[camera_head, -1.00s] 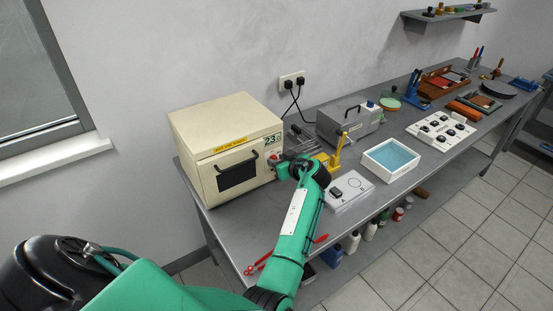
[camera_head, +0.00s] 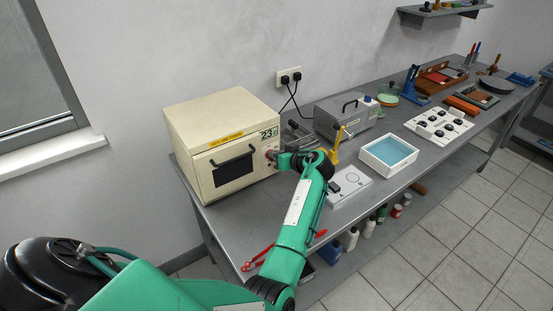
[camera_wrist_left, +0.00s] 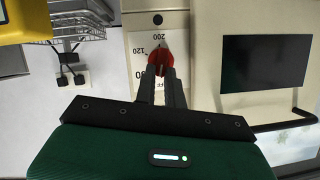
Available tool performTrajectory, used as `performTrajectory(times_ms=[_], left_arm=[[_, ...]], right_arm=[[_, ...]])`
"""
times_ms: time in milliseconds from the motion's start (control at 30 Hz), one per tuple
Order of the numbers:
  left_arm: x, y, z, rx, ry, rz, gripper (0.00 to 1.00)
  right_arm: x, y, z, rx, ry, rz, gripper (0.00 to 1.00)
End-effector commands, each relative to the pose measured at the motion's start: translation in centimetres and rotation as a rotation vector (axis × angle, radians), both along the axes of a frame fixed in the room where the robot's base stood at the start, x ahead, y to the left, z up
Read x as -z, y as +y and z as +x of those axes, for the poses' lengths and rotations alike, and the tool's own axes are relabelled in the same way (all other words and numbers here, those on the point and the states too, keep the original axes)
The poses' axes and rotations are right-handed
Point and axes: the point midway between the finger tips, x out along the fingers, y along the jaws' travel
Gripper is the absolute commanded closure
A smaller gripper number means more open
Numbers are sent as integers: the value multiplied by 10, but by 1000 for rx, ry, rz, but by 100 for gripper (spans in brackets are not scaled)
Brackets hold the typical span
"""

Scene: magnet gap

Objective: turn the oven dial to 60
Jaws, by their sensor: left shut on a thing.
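The cream oven (camera_head: 220,150) stands at the left end of the bench, with a dark door window, a handle and a green display (camera_head: 268,133) that seems to read 23. In the left wrist view the red dial (camera_wrist_left: 164,60) sits on a white scale plate (camera_wrist_left: 142,62) with the marks 200 and 120 and a partly hidden one. My left gripper (camera_wrist_left: 162,76) is shut on the dial, a finger on each side. It reaches the oven's right front in the head view (camera_head: 274,157). The fingers hide part of the scale, and I cannot tell the exact setting. My right gripper is not in view.
A grey device (camera_head: 345,118), a yellow stand (camera_head: 336,147), a white plate (camera_head: 350,186) and a white-rimmed blue tray (camera_head: 366,152) stand right of my left arm. Red tongs (camera_head: 257,258) lie by the bench's front edge. A wall socket (camera_head: 289,76) is behind.

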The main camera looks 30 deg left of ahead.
Motion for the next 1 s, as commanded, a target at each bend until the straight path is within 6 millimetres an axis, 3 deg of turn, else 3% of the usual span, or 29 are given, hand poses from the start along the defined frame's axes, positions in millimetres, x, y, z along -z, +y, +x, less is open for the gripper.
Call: performTrajectory(times_ms=[400, 1000], left_arm=[[6, -2, 8, 0, 360, 151, 100], [10, -5, 13, 0, 713, 296, 100]], right_arm=[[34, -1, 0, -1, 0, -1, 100], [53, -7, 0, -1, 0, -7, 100]])
